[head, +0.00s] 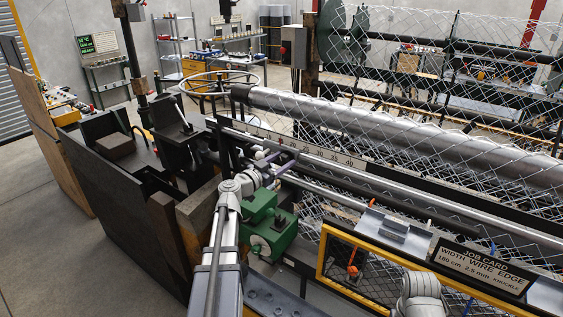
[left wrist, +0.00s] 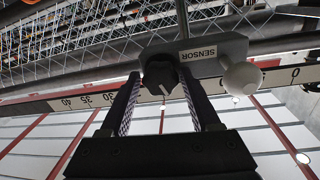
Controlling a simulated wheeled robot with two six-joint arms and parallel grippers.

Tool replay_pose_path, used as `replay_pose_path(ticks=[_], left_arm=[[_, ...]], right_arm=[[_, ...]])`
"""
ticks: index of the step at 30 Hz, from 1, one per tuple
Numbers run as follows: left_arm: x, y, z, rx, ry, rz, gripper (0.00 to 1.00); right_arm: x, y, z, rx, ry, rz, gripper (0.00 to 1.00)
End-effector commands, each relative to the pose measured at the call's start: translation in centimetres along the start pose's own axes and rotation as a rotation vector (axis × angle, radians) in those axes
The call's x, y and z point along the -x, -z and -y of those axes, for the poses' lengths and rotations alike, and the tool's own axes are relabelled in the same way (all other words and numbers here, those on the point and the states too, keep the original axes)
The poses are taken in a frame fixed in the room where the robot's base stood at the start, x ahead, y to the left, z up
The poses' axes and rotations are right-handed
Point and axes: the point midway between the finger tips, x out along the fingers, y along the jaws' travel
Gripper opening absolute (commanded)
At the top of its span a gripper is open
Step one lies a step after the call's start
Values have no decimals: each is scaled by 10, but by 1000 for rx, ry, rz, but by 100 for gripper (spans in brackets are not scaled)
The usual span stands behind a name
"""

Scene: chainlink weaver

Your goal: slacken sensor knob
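The sensor knob (left wrist: 162,76) is a dark round knob with a pale pointer mark, on the grey sensor housing (left wrist: 212,58) labelled SENSOR. The left wrist view shows it between the two fingertips of my left gripper (left wrist: 161,73). The fingers stand wide apart, one on each side of the knob, very close to it; I see no clear grip on it. In the head view my left gripper (head: 277,168) is at the scale rail, where the knob is too small to make out. My right gripper is not in view.
A pale ball handle (left wrist: 241,78) sticks out beside the housing. The numbered scale rail (head: 310,146) runs behind it, below a long metal roller (head: 400,140) and wire mesh. A green machine part (head: 268,226) sits beside my left arm. A job card (head: 487,268) stands at right.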

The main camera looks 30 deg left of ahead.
Motion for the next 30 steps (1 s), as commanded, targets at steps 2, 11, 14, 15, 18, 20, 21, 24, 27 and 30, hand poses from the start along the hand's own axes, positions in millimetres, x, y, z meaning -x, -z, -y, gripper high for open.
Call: replay_pose_path(ticks=[2, 11, 14, 15, 18, 20, 21, 24, 27, 30], left_arm=[[0, 0, 0, 0, 0, 0, 53], [0, 0, 0, 0, -1, 0, 20], [0, 0, 0, 0, -1, 0, 8], [0, 0, 0, 0, -1, 0, 4], [0, 0, -1, 0, -2, 0, 0], [0, 0, -1, 0, -2, 0, 0], [0, 0, -1, 2, -2, 0, 0], [0, 0, -1, 16, -2, -1, 0], [0, -1, -1, 49, -2, -4, 0], [0, -1, -1, 102, -1, -10, 0]], right_arm=[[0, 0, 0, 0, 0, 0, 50], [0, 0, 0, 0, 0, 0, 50], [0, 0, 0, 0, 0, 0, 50], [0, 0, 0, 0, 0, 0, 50], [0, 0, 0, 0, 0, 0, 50], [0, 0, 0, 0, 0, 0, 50], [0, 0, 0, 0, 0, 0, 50], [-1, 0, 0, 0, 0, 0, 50], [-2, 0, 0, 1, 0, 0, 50], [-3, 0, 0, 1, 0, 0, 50]])
